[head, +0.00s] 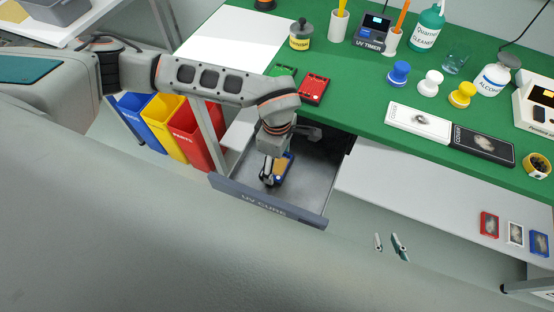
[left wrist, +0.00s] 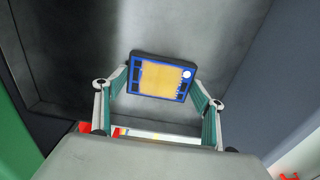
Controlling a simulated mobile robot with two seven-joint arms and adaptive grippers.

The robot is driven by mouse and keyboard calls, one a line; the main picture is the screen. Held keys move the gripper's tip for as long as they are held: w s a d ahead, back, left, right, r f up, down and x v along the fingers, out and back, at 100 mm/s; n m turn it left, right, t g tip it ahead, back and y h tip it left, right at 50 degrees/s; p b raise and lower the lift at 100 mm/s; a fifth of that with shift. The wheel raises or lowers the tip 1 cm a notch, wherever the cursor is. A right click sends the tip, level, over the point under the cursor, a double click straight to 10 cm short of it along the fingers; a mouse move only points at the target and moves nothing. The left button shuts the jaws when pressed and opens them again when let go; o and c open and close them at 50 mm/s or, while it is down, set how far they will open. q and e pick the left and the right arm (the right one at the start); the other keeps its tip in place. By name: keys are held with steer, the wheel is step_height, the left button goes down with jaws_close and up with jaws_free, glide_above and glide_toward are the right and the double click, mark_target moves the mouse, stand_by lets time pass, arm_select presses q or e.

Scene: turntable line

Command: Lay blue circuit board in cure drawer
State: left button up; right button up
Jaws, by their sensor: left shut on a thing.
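The blue circuit board (head: 283,168), with a yellow-orange middle, is inside the outline of the open cure drawer (head: 265,202), whose front reads UV CURE. My left gripper (head: 272,176) reaches down into the drawer and is shut on the board. In the left wrist view the board (left wrist: 162,78) sits between the two fingertips (left wrist: 160,82), with the grey drawer floor (left wrist: 85,50) behind it. I cannot tell whether the board touches the floor. My right gripper (head: 389,244) shows only its two fingertips, apart and empty, in front of the bench.
A red board (head: 313,88) and a green board (head: 284,71) lie on the green bench top (head: 370,95) behind the drawer. Blue, yellow and red bins (head: 195,134) stand left of the drawer. White and black boxes (head: 418,122) lie to the right.

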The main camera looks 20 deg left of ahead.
mark_target(277, 164)
arm_select(q)
steer(key=o, duration=1.1)
steer(key=shift+o, duration=0.4)
steer(key=shift+r, duration=0.15)
step_height(277, 164, up, 12)
